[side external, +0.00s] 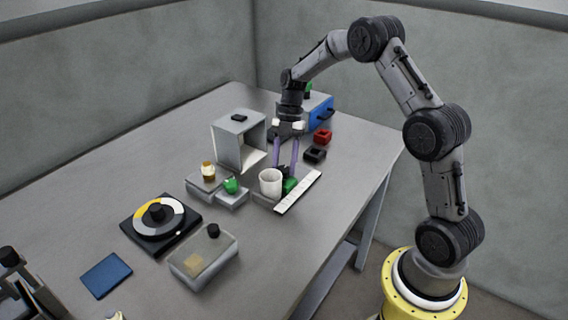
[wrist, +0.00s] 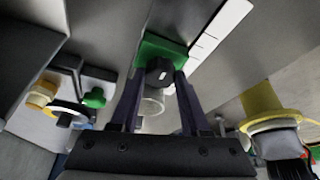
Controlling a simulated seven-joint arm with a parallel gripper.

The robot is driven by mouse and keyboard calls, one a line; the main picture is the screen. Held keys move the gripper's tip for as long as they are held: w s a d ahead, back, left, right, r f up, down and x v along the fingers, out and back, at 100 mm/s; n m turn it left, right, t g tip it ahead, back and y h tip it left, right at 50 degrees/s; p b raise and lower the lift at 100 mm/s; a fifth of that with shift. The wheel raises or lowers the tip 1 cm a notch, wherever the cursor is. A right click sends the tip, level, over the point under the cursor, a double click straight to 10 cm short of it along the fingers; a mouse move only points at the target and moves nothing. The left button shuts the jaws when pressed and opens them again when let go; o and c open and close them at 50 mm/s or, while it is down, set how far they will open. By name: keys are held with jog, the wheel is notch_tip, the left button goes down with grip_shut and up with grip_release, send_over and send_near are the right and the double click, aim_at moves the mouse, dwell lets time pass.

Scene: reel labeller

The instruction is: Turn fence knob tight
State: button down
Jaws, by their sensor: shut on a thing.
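The fence is a green block (side external: 290,185) with a black knob on top. It sits beside a white ruled strip (side external: 300,193). In the wrist view the green block (wrist: 150,50) lies ahead, and its black knob (wrist: 159,72) stands between my two purple fingers. My gripper (wrist: 160,76) is shut on the knob, one finger on each side. In the side view my gripper (side external: 284,166) reaches down to the fence from above. The fingers and a white cup partly hide the knob there.
The white cup (side external: 270,183) stands close beside the fence. A grey open box (side external: 232,150) is behind to the left. A small green knob (side external: 231,185) sits on a grey block. Black (side external: 315,155) and red (side external: 322,136) blocks and a blue box (side external: 319,112) are near the back right.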

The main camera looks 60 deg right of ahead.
jog(key=m+t, duration=0.1)
jog(key=m, duration=0.2)
jog(key=m+t, duration=0.1)
jog(key=m, duration=0.2)
jog(key=shift+s, duration=0.2)
jog(key=m+t, duration=0.1)
jog(key=m, duration=0.1)
jog(key=m+t, duration=0.1)
jog(key=m, duration=0.2)
jog(key=shift+s+h, duration=0.15)
jog(key=shift+h, duration=0.25)
jog(key=shift+c, duration=1.9)
grip_release()
jog(key=v, duration=1.4)
jog(key=shift+s+a, duration=0.1)
jog(key=shift+a, duration=0.05)
